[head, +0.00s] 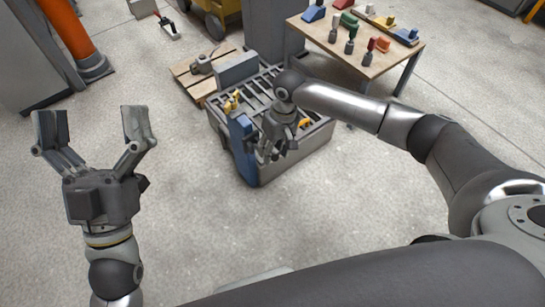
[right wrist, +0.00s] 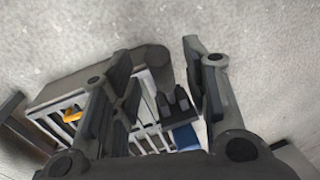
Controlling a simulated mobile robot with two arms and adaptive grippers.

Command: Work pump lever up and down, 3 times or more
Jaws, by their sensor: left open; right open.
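A grey slotted mould box (head: 313,138) stands on the floor in the middle of the head view, with a blue upright part (head: 240,138) at its near left corner. My right gripper (head: 274,155) is open above the near side of the box, beside the blue part. In the right wrist view, the slotted top (right wrist: 60,128), a dark two-pronged piece (right wrist: 172,102) and a blue patch (right wrist: 185,137) show between or behind the open fingers. I cannot pick out the pump lever for certain; my right gripper may hide it. My left gripper (head: 95,128) is open and empty over bare floor.
Yellow pieces (head: 232,102) sit on the box. A table (head: 352,60) with coloured blocks stands at the back right. An orange column (head: 68,28) stands at the back left. The floor in front is clear.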

